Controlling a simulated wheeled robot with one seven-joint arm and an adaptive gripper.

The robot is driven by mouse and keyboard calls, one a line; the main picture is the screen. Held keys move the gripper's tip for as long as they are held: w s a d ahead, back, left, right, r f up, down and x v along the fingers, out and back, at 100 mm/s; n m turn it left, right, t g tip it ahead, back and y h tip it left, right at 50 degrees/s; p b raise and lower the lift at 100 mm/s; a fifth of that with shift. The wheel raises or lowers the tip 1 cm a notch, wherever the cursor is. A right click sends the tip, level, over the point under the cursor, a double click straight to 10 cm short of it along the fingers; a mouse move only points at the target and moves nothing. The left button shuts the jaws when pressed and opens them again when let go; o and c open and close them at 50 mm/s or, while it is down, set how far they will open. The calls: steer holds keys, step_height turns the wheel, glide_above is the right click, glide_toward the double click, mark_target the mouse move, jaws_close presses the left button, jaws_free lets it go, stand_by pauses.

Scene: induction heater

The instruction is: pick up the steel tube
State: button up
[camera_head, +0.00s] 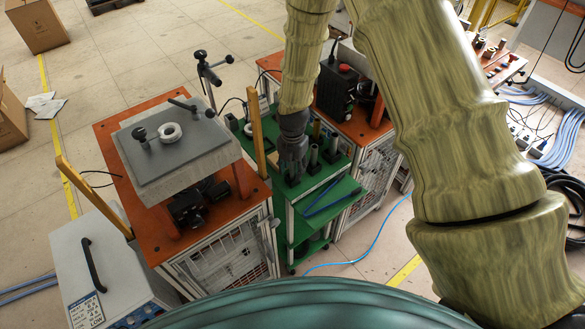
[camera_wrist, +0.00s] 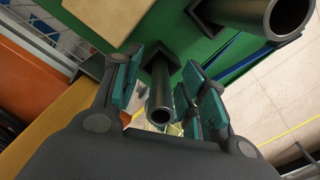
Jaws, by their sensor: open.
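My gripper (camera_head: 292,160) is open and points down over the green cart (camera_head: 345,188) in the head view. In the wrist view the teal-padded fingers of my gripper (camera_wrist: 163,88) stand on both sides of a slim dark steel tube (camera_wrist: 160,105). The tube rises from a dark square base on the green surface, its open end towards the camera. I see gaps between it and the pads. A wider steel tube (camera_wrist: 262,14) stands at the upper right, outside the fingers. In the head view my gripper hides the slim tube.
Upright tubes (camera_head: 332,148) stand right of my gripper on the cart. A wooden post (camera_head: 256,133) rises close on its left. An orange-topped cabinet (camera_head: 128,172) with a grey plate (camera_head: 175,150) is further left. A black box (camera_head: 336,88) with a red button stands behind.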

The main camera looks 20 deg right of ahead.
steer(key=shift+s+f, duration=0.15)
steer(key=shift+f, duration=0.6)
jaws_close()
steer(key=shift+r, duration=0.1)
